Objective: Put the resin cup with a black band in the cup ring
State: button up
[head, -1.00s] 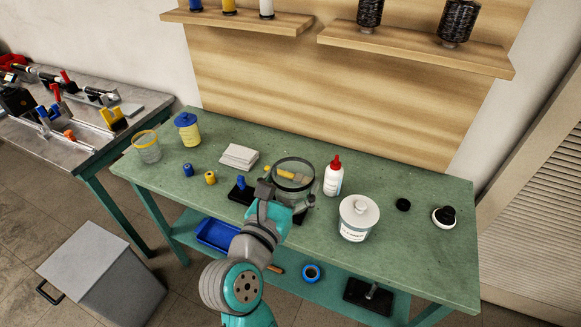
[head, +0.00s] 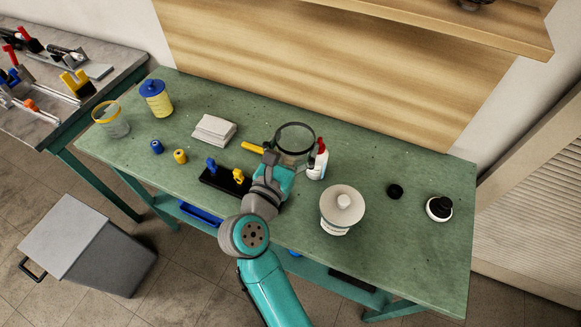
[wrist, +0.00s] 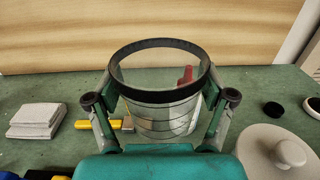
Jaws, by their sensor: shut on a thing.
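The clear resin cup with a black band (head: 296,140) is in my gripper (head: 279,165), over the green bench. In the wrist view the cup (wrist: 165,117) stands about upright between the two fingers (wrist: 160,100), with its black band (wrist: 158,46) around the rim. The fingers are shut on its sides. Whether its base touches the bench cannot be told. Another clear cup (head: 113,123) with a yellow band stands at the bench's left end. I cannot make out the cup ring; my arm and gripper hide part of the bench.
A white bottle with a red cap (head: 318,162) stands close right of the held cup. A yellow-handled tool (head: 253,147) lies left of it. A white lidded tub (head: 341,212), a black fixture (head: 212,180) and folded cloths (head: 214,131) are nearby.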

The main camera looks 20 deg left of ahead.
aim_at(295, 150)
notch_tip(295, 150, down, 10)
jog(key=shift+f, duration=0.1)
dwell(0.4)
jog(key=shift+f, duration=0.1)
jog(key=o, duration=1.2)
jog(key=shift+r, duration=0.2)
